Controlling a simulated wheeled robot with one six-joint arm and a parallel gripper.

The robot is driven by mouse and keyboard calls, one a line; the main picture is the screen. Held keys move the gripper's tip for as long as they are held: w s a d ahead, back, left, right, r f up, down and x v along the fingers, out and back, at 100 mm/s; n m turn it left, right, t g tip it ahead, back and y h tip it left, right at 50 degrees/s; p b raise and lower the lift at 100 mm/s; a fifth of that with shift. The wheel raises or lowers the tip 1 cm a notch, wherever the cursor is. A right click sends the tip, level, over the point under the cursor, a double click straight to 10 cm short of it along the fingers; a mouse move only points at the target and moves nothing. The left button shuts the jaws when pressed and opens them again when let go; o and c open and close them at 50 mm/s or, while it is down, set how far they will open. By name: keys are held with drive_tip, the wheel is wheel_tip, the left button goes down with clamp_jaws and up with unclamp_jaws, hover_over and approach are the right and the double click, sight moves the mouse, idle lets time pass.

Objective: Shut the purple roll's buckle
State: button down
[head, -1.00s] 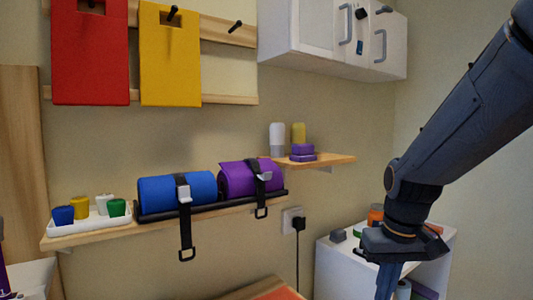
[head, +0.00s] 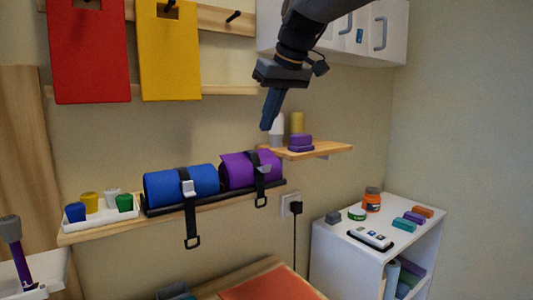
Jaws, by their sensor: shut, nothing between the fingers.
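The purple roll (head: 236,171) lies on a black tray on the wall shelf, to the right of the blue roll (head: 180,183). A black strap (head: 255,158) runs over the purple roll. I cannot tell whether the buckle is open or latched. My gripper (head: 268,125) is shut and empty, pointing down, above and apart from the purple roll, in front of the small upper shelf.
A small shelf (head: 335,149) with bottles and purple blocks (head: 301,141) is to the right. A white tray (head: 101,213) of coloured weights sits left. A white cabinet (head: 338,232) holds a jar and blocks. A wall cabinet (head: 395,30) hangs above.

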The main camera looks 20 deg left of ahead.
drive_tip(key=p, duration=0.3)
approach(261, 167)
drive_tip(key=w+a+f, duration=0.4)
drive_tip(key=a, duration=0.1)
drive_tip(key=shift+w, duration=0.25)
drive_tip(key=shift+s+d+f+p, duration=0.2)
drive_tip(key=shift+s+d+p, duration=0.15)
drive_tip(key=shift+s+d, duration=0.35)
drive_tip(key=shift+s+d+f+p, duration=0.25)
drive_tip(key=shift+s+d+p, duration=0.1)
drive_tip(key=shift+s+d, duration=0.3)
drive_tip(key=shift+w+d, duration=0.1)
drive_tip(key=shift+f+b, duration=0.2)
drive_tip(key=shift+b, duration=0.5)
